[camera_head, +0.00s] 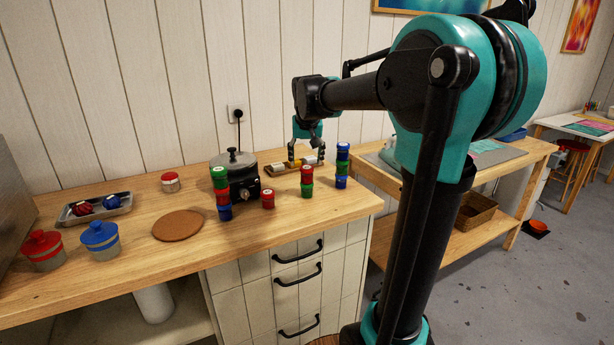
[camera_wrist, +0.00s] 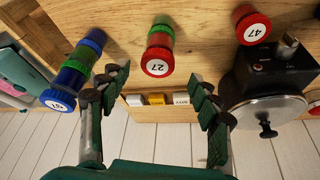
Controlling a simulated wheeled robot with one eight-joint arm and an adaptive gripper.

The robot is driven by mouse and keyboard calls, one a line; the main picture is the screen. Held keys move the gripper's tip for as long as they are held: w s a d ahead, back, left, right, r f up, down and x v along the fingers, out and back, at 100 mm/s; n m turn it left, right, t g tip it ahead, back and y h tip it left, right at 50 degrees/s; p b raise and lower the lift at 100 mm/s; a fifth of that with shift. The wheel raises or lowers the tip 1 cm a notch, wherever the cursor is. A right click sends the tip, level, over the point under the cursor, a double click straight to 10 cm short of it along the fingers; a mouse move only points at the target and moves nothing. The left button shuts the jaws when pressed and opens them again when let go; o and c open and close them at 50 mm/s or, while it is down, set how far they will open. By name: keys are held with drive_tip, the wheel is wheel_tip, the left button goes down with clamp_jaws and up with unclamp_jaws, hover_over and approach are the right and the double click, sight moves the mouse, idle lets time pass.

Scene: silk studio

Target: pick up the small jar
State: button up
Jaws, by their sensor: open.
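Several small numbered jars stand on the wooden worktop. A blue-topped stack (camera_head: 342,165) stands at the right, and a red-topped stack (camera_head: 307,180) stands left of it. A lone red jar (camera_head: 268,198) stands by the black pot. A green-topped stack (camera_head: 221,193) is at the pot's left. I cannot tell which is the task's jar. My gripper (camera_head: 306,153) is open above the small tray, behind the red-topped stack. In the wrist view my gripper (camera_wrist: 160,80) is empty; the red jar marked 27 (camera_wrist: 158,62) shows beyond the fingertips, with the lone jar marked 47 (camera_wrist: 251,28) to the right.
A small wooden tray (camera_head: 272,171) with pale and yellow blocks lies beneath my gripper. The black pot (camera_head: 238,182) with a grey lid is close left. A cork mat (camera_head: 178,225), a metal tray (camera_head: 75,218) and red and blue lidded pots (camera_head: 100,240) occupy the left.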

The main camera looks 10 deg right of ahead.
sight(307, 169)
drive_tip(key=shift+s+x, duration=0.25)
drive_tip(key=shift+x, duration=1.4)
drive_tip(key=shift+s+x, duration=0.2)
drive_tip(key=shift+x, duration=1.5)
drive_tip(key=shift+d+f, duration=0.1)
drive_tip(key=shift+d, duration=0.05)
drive_tip(key=c, duration=1.3)
